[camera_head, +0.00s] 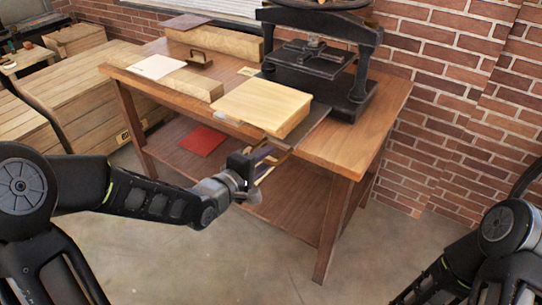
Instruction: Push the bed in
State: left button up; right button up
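A black iron hand press (362,75) stands on the wooden table. Its bed is a dark flat plate (317,122) that sticks out of the press toward the front edge of the table. A pale wooden block (262,102) lies on it and covers most of it. My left gripper (268,160) is at the table's front edge, just below and in front of the block. Its fingers are small and overlap in view, so I cannot tell whether they are open or touch the bed. My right arm shows at the lower right, with its gripper out of view.
The wooden table (378,118) has light wooden beams, a white sheet (157,66) and a dark-handled tool (200,60) on its left. A red sheet (201,140) lies on the lower shelf. A brick wall (440,75) stands behind; the floor in front is clear.

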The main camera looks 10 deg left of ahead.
pick_arm(q)
jog(key=shift+x, duration=1.4)
grip_shut()
dwell(0.4)
